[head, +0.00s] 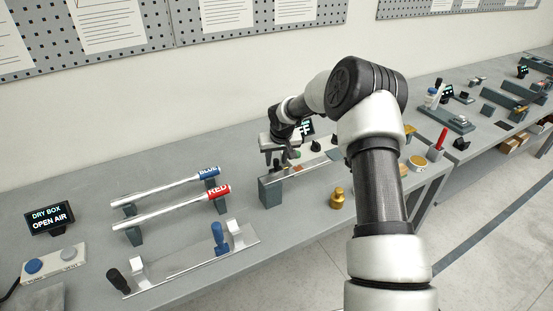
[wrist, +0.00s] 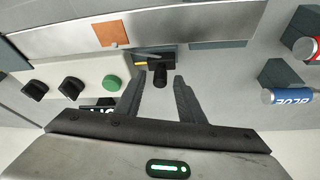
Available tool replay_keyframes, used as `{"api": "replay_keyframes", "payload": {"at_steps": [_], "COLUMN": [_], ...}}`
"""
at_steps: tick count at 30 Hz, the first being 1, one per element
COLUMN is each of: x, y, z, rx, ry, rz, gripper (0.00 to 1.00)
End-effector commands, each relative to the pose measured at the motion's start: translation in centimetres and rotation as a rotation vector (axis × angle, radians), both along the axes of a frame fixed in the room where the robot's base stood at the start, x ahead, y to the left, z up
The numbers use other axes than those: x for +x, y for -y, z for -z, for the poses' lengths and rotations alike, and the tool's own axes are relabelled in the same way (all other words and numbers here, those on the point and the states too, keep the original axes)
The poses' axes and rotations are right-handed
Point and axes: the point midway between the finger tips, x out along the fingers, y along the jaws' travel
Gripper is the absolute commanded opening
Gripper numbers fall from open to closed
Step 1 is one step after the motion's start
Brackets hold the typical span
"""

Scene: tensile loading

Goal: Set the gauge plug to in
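A small black plug (wrist: 159,76), which looks like the gauge plug, sticks out from a dark block with a yellow strip beside it in the wrist view. It sits at the edge of the long metal plate (wrist: 60,45). My gripper (wrist: 158,84) is open, with one finger on each side of the plug and a visible gap to both. I cannot tell how deep the plug sits. In the head view my gripper (head: 283,155) is over the metal fixture at the middle of the bench, and the plug cannot be made out there.
A green button (wrist: 111,84) and two black knobs (wrist: 71,88) are left of the fingers in the wrist view. Blue-ended (head: 208,172) and red-ended (head: 218,191) rods lie on stands at left. A brass piece (head: 337,198) stands in front of the fixture.

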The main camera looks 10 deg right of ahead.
Motion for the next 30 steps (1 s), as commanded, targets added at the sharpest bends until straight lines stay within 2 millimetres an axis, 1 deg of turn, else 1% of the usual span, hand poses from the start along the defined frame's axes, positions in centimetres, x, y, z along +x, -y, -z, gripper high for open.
{"api": "replay_keyframes", "payload": {"at_steps": [4,5,9,11,17,19,24,30], "x": [0.0,0.0,0.0,0.0,0.0,0.2,1.0,1.2], "y": [0.0,0.0,0.0,0.0,0.1,0.8,3.2,3.7], "z": [0.0,0.0,0.0,0.0,0.0,0.1,0.1,0.0], "rx": [0.000,0.000,0.000,0.000,0.000,0.001,0.001,-0.001], "ry": [0.000,0.000,0.000,0.000,0.000,-0.001,0.001,0.000], "rz": [0.000,0.000,0.000,0.000,0.001,0.004,0.004,0.001], "gripper": [0.35,0.34,0.10,0.00,0.00,0.00,0.00,0.00]}}
